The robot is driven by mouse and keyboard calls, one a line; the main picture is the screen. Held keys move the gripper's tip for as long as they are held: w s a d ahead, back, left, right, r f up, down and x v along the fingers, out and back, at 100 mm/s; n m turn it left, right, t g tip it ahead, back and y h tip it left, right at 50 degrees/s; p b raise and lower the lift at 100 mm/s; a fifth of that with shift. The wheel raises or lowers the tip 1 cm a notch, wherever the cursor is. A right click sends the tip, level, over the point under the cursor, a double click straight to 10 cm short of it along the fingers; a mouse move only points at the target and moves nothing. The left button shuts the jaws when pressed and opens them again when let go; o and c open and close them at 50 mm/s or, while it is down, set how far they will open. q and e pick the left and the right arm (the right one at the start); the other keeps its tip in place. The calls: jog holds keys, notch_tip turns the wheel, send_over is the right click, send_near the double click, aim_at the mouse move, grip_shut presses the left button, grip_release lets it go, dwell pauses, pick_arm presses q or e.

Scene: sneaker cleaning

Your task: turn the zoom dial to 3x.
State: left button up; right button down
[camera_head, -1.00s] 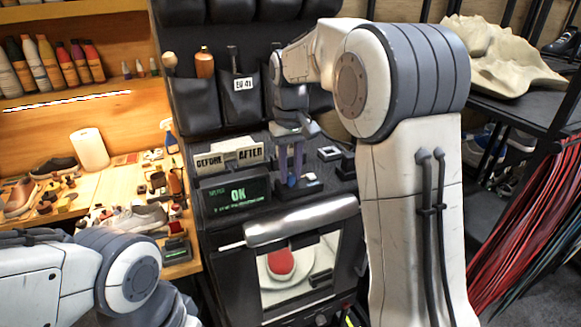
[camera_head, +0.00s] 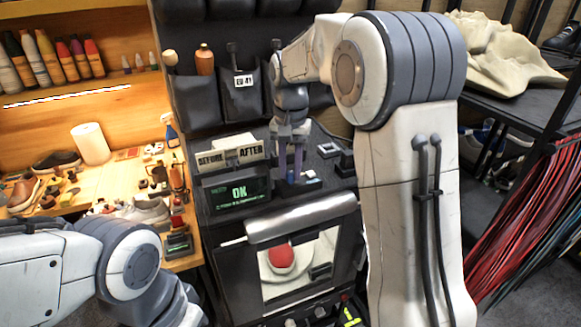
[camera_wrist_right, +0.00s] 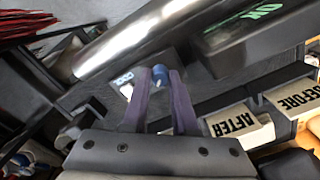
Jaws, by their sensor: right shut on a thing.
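The zoom dial is a small blue knob (camera_wrist_right: 159,73), seen in the right wrist view between the fingertips of my right gripper (camera_wrist_right: 160,78). A small white label with blue marks (camera_wrist_right: 123,80) is beside it; its print is too small to read. In the head view my right gripper (camera_head: 291,174) points down onto the black console, its fingers closed around the dial, which they mostly hide. I cannot read the dial's setting. My left arm comes in at the lower left, but its gripper is not in view.
A green "OK" display (camera_head: 239,191) and the BEFORE/AFTER trays (camera_head: 231,157) are left of the right gripper. A silver bar (camera_head: 301,219) crosses the console front above a window with a red object (camera_head: 281,256). Black pouches (camera_head: 243,98) hang behind.

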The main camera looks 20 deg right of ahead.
aim_at(290, 172)
dwell(0.3)
jog(key=c, duration=0.7)
grip_release()
jog(key=shift+r, duration=0.1)
jog(key=shift+r, duration=0.3)
notch_tip(290, 172, up, 10)
jog(key=b, duration=0.1)
jog(key=shift+f, duration=0.15)
